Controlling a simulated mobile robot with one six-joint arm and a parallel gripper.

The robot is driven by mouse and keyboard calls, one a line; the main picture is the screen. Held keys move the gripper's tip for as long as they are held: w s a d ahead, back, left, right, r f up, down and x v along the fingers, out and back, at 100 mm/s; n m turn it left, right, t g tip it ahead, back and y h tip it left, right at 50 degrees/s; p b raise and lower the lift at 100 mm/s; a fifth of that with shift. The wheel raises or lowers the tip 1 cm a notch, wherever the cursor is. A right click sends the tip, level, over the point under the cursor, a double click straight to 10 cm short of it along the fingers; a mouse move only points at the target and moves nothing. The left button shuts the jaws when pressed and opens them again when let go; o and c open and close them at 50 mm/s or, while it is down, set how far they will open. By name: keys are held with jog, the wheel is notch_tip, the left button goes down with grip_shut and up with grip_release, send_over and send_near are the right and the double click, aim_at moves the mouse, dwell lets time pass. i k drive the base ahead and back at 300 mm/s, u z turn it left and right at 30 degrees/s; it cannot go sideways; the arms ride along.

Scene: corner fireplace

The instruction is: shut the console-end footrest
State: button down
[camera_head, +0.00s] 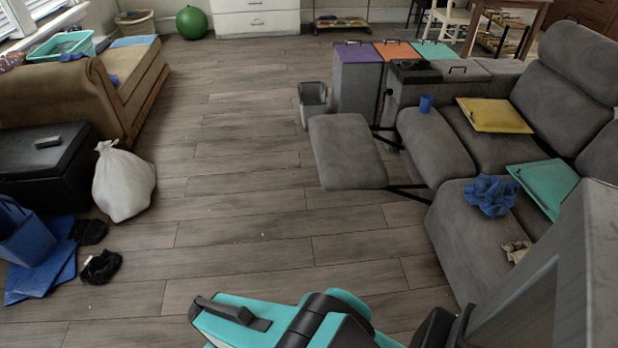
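The footrest (347,152) is a grey padded panel standing out from the seat at the console end of the grey sofa (445,225). Dark metal links (407,188) join it to the sofa, and a gap of floor shows between footrest and seat. The grey console (478,69) is at the sofa's far end. The nearer seat shows no extended footrest. My gripper (222,312), teal and black, is at the bottom of the view, over the floor and well short of the footrest. Its fingertips are not clear enough to tell open from shut.
A grey bin (313,104) and a purple-lidded box (357,80) stand just beyond the footrest. A blue cup (426,103), yellow folder (495,115) and blue cloth (490,195) lie on the sofa. A white bag (123,182) sits left; the floor between is clear.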

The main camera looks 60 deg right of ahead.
aim_at(349, 157)
jog(key=z, duration=0.3)
jog(key=i, duration=1)
jog(key=u, duration=0.3)
